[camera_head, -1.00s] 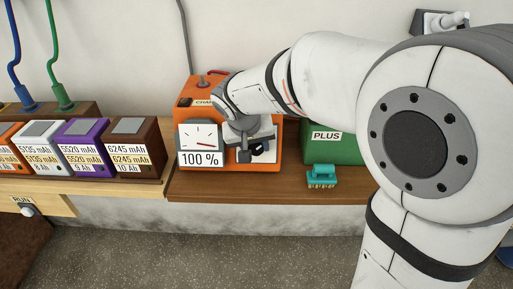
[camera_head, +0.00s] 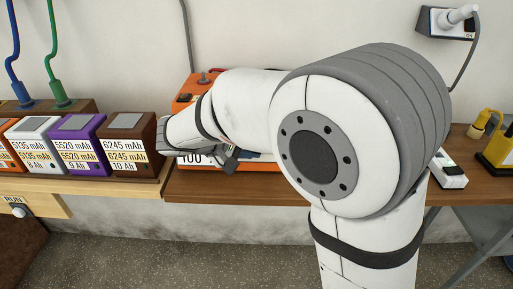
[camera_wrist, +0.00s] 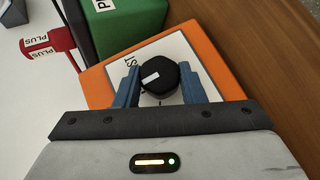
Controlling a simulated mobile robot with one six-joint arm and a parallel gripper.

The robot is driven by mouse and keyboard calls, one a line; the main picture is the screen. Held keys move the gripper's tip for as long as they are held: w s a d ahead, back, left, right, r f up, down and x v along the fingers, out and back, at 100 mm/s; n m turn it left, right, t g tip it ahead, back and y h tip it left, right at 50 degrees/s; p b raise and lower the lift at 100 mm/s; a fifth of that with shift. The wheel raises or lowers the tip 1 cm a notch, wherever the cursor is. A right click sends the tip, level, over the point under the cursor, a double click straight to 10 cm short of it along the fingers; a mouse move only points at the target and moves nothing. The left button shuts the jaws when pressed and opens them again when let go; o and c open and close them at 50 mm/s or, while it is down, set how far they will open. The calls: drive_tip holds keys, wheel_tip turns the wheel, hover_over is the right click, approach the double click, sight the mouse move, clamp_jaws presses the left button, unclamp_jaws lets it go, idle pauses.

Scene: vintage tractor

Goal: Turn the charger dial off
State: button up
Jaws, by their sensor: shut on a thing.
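The orange charger (camera_head: 185,90) stands on the wooden shelf against the wall, mostly hidden behind my arm in the head view. In the wrist view its orange front (camera_wrist: 215,60) carries a white label plate and a round black dial (camera_wrist: 158,76) with a white pointer mark. My gripper (camera_wrist: 160,84) has its two blue fingers on either side of the dial, shut on it. In the head view only the back of my gripper (camera_head: 228,162) shows, low in front of the charger, and the dial is hidden.
Several battery blocks, among them a purple one (camera_head: 78,142) and a brown one (camera_head: 130,145), stand left of the charger. A green box (camera_wrist: 125,25) sits beside the charger. A red clamp marked PLUS (camera_wrist: 45,45) is near it. A white power strip (camera_head: 450,172) lies at right.

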drive_tip(key=n+t+h, duration=0.1)
drive_tip(key=n, duration=0.1)
drive_tip(key=n+t+h+b, duration=0.1)
drive_tip(key=n+t+h, duration=0.1)
drive_tip(key=shift+s+f, duration=0.1)
drive_tip(key=shift+f, duration=0.25)
drive_tip(key=n+t+b, duration=0.1)
drive_tip(key=n+t, duration=0.3)
drive_tip(key=n, duration=0.1)
drive_tip(key=shift+f+n+t+h, duration=0.1)
drive_tip(key=shift+n+t+h, duration=0.2)
drive_tip(key=shift+t+h, duration=0.1)
drive_tip(key=o, duration=1)
drive_tip(key=v, duration=0.7)
drive_tip(key=shift+s+a+f, duration=0.15)
drive_tip(key=shift+s, duration=0.25)
